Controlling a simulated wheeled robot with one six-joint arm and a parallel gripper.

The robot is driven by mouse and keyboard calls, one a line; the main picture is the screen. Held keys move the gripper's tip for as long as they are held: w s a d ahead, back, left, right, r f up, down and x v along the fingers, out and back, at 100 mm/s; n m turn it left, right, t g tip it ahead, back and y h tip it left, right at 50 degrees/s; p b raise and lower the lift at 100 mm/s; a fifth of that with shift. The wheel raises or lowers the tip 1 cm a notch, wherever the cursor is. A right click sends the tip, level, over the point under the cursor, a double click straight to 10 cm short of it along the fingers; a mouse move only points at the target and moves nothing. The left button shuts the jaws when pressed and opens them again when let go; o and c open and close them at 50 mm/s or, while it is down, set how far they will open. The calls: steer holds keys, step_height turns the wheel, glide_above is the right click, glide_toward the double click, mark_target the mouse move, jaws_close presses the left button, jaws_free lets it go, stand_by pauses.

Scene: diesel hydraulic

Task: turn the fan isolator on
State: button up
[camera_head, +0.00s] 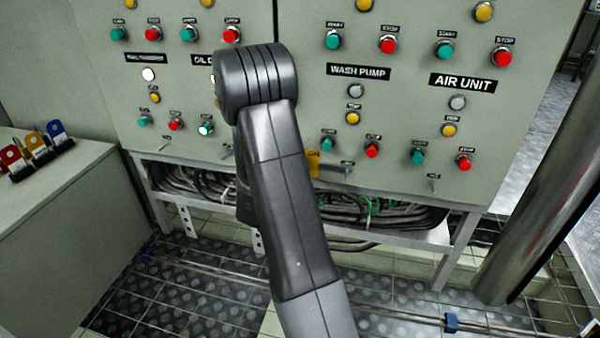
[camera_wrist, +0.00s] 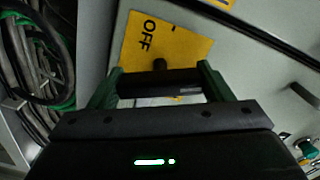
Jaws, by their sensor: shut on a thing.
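The yellow isolator plate (camera_wrist: 185,45) is in the upper middle of the wrist view, with the word OFF readable on it. A dark handle (camera_wrist: 160,78) lies across in front of the plate, between the green fingers of my gripper (camera_wrist: 160,88). My gripper is shut on this handle. In the head view a small part of the yellow plate (camera_head: 313,163) shows low on the panel, just right of my arm. My arm hides the gripper and most of the handle there. The handle's exact angle is hard to tell.
The grey panel (camera_head: 400,110) carries several green and red buttons and the WASH PUMP and AIR UNIT labels. Bundled cables (camera_head: 380,213) run beneath it. A pipe (camera_head: 540,190) stands at the right. A grey cabinet (camera_head: 60,215) with coloured padlocks is at the left.

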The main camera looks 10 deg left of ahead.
steer(key=m, duration=0.4)
steer(key=shift+m, duration=0.3)
stand_by(0.3)
steer(key=o, duration=1)
steer(key=shift+s, duration=0.1)
steer(key=shift+s+a+p, duration=0.15)
steer(key=shift+s+p, duration=0.65)
steer(key=shift+s, duration=6.05)
